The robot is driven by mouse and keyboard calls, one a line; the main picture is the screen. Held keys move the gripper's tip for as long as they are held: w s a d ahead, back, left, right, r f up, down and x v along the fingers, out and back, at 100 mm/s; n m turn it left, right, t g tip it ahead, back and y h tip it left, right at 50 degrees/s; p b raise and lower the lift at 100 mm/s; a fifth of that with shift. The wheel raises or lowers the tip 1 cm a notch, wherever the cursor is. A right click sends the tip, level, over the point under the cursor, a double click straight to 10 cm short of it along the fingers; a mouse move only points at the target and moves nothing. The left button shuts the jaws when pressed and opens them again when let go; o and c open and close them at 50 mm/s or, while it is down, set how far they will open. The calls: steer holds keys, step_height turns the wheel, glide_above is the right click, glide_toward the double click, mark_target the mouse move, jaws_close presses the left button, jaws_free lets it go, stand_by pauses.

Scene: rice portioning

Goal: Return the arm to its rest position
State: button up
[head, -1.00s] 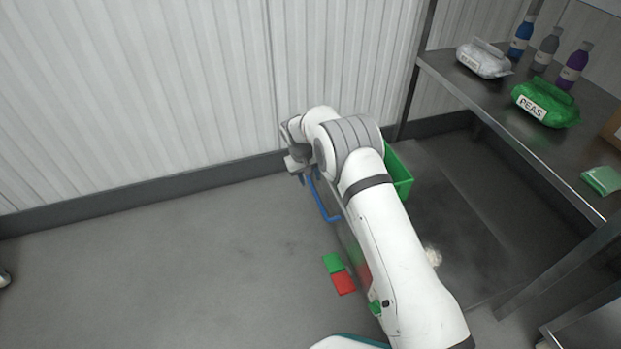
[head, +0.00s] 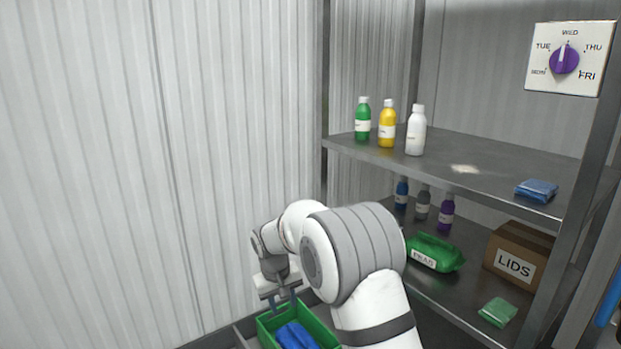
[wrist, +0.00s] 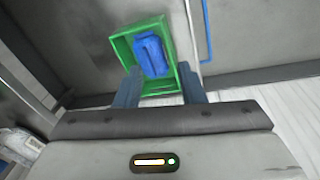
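My gripper (head: 283,302) hangs from my folded white arm at the lower middle of the head view. It points down near a green crate (head: 263,335). In the wrist view the two fingers of my gripper (wrist: 158,68) stand well apart with nothing clamped between them. Beyond the fingertips is the green crate (wrist: 122,48) with a blue object (wrist: 152,55) inside it. The blue object also shows in the head view (head: 295,337). My upper arm hides part of the crate's surroundings.
A metal shelf (head: 480,165) stands to the right, with green (head: 362,120), yellow (head: 387,125) and white (head: 416,132) bottles on top. Below are a green bag (head: 434,252) and a LIDS box (head: 518,255). A dial panel (head: 571,58) hangs upper right. Corrugated wall fills the left.

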steer(key=s+d+r+m+p, duration=0.1)
steer(key=s+d+r+p, duration=0.55)
steer(key=r, duration=0.55)
steer(key=s+d+r+m+p, duration=0.1)
steer(key=s+d+r+p, duration=0.55)
steer(key=r, duration=0.55)
steer(key=s+d+r+m+p, duration=0.1)
steer(key=s+d+r+p, duration=0.2)
steer(key=s, duration=0.3)
steer(key=s+d+r+m+t+p, duration=0.1)
steer(key=s+d+r+p, duration=0.2)
steer(key=s, duration=0.3)
steer(key=s+d+r+y+p, duration=0.1)
steer(key=s+d+r+p, duration=0.2)
steer(key=s+r, duration=0.2)
steer(key=shift+s+r+m, duration=0.35)
steer(key=shift+s+m, duration=0.05)
steer(key=shift+s, duration=0.45)
steer(key=shift+d, duration=0.15)
